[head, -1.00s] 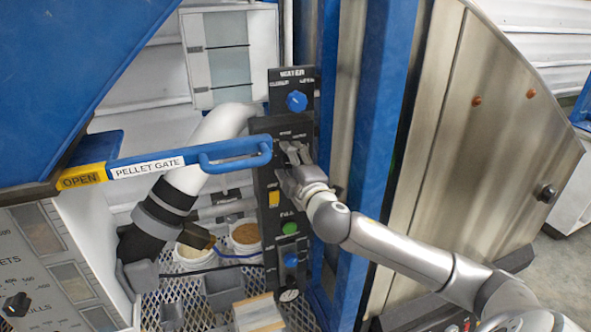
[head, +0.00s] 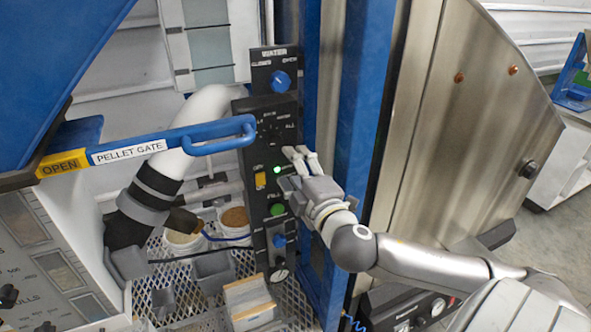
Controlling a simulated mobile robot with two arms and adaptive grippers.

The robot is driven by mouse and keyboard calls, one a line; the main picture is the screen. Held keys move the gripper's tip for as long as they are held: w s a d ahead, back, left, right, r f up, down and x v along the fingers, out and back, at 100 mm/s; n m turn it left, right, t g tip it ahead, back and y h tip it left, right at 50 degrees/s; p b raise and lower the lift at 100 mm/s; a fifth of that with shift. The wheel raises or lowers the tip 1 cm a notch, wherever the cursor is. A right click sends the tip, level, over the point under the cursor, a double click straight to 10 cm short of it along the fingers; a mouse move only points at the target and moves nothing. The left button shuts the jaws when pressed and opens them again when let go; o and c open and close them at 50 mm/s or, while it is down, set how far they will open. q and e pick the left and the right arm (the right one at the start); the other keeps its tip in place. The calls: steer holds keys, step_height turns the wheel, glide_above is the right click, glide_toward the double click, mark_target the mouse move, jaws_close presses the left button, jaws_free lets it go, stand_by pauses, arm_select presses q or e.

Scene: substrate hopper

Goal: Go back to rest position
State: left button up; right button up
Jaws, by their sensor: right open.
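My right gripper (head: 292,168) is open and empty, at the right edge of the black control panel (head: 252,124). I cannot tell whether its fingers touch the panel. The panel carries a blue water knob (head: 280,82) at the top, a yellow switch (head: 260,180), a lit green lamp (head: 277,169), a green button (head: 277,209) and a lower blue knob (head: 279,241). The gripper hides part of the panel's right side. My left gripper is not in view.
A blue pellet gate handle (head: 220,135) sticks out at the left, labelled OPEN. A blue post (head: 362,110) and a steel hopper wall (head: 470,130) stand by my right arm. Buckets (head: 235,222) and a box of cards (head: 248,300) sit on a mesh shelf.

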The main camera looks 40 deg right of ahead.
steer(key=shift+s, duration=0.1)
stand_by(0.5)
steer(key=s+a+f+m+g, duration=0.1)
steer(key=s+f+m+g, duration=0.25)
steer(key=f, duration=0.55)
steer(key=s+a+f+m+g, duration=0.25)
steer(key=s+f+g, duration=0.2)
steer(key=f, duration=0.45)
steer(key=s+a+f+m+g+y, duration=0.4)
steer(key=s+a+f+m+g, duration=0.15)
steer(key=s+a+f, duration=0.7)
steer(key=s+d+f+g+b, duration=0.1)
steer(key=s+f, duration=0.1)
steer(key=f, duration=1.2)
steer(key=s+d+f+g+b, duration=0.1)
steer(key=s+f+b, duration=0.1)
steer(key=f, duration=1.1)
steer(key=s+d+f+g+b, duration=0.1)
steer(key=s+d+f+b, duration=0.1)
steer(key=s+f, duration=1.5)
step_height(320, 180, down, 2)
steer(key=shift+d+n, duration=0.35)
